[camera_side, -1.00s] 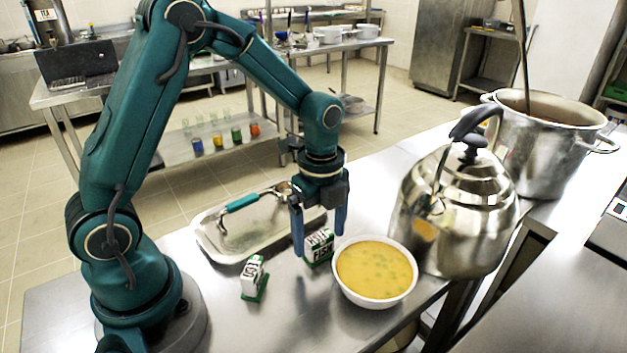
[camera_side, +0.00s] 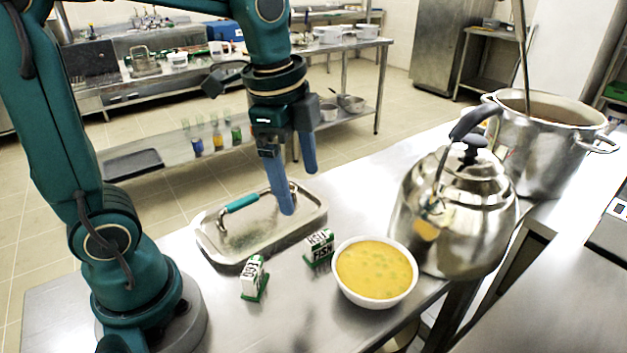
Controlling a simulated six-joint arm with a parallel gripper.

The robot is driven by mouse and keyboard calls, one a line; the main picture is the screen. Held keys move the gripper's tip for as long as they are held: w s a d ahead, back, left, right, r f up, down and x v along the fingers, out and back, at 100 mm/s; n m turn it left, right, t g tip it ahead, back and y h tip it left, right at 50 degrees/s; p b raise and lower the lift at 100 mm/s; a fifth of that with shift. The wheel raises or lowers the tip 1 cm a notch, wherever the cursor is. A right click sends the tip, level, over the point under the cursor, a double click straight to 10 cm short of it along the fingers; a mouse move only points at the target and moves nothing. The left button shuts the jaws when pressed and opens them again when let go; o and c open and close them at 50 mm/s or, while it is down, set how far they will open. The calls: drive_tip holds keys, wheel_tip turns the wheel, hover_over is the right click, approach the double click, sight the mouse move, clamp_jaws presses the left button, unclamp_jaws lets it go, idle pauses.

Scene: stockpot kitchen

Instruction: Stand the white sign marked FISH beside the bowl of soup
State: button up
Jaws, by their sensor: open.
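The white sign marked FISH (camera_side: 320,249), with a green base, stands upright on the steel counter, just left of the bowl of soup (camera_side: 374,272). The gap between sign and bowl is very small, and I cannot tell whether they touch. The bowl is white and holds yellow soup with green bits. My gripper (camera_side: 298,190) is open and empty, raised above and to the left of the FISH sign, in front of the tray in the picture. Nothing hides the sign.
A second white sign (camera_side: 253,277) with a green base stands to the left; its lettering is hard to read. A steel tray (camera_side: 222,262) with a teal-handled tool (camera_side: 240,204) lies behind. A kettle (camera_side: 458,215) and stockpot (camera_side: 540,150) stand right.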

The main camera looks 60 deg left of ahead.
drive_tip(key=s+d+n+t, duration=0.1)
drive_tip(key=s+n+t, duration=0.2)
drive_tip(key=s+n, duration=0.4)
drive_tip(key=shift+s+f+n+t, duration=0.3)
drive_tip(key=shift+s+f+n, duration=0.1)
drive_tip(key=shift+n, duration=1.9)
